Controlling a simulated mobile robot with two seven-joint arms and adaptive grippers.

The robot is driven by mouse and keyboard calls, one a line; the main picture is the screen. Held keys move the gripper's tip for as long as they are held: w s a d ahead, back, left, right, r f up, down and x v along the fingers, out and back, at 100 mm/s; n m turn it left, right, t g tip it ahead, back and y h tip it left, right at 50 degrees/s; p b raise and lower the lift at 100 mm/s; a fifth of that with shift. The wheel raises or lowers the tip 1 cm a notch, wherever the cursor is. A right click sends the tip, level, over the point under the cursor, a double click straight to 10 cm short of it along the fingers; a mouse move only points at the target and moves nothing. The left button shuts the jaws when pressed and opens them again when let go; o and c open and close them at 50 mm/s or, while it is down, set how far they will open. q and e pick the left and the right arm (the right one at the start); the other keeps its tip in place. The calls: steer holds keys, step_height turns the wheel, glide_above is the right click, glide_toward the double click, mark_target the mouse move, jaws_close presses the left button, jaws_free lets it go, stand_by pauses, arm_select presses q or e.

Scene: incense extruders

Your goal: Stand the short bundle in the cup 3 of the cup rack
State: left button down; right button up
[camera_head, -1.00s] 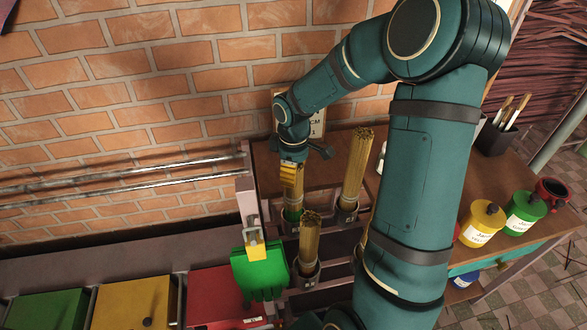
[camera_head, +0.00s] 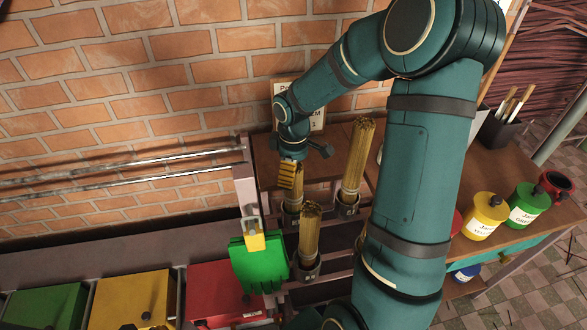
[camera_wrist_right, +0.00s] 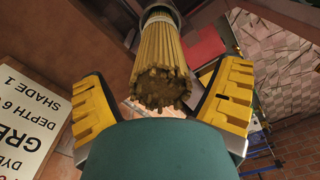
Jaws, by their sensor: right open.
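The short bundle (camera_head: 297,203) of tan sticks stands upright in a grey cup (camera_head: 291,219) at the back left of the cup rack (camera_head: 325,267). My right gripper (camera_head: 291,174) is open at its top. In the right wrist view the bundle (camera_wrist_right: 160,78) lies between the spread yellow-padded fingers, with a gap on each side, and its far end goes into the cup (camera_wrist_right: 160,14). The cup numbers are unreadable. My left gripper is not in view.
A green paddle-like piece (camera_head: 260,264) hangs left of the rack, close to the front bundle. Red (camera_head: 222,290) and yellow (camera_head: 133,298) lidded bins stand further left. A sign (camera_wrist_right: 38,115) stands by the brick wall. Jars (camera_head: 484,215) stand at the right.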

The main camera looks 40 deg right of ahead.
step_height(320, 180, up, 12)
stand_by(0.6)
stand_by(0.5)
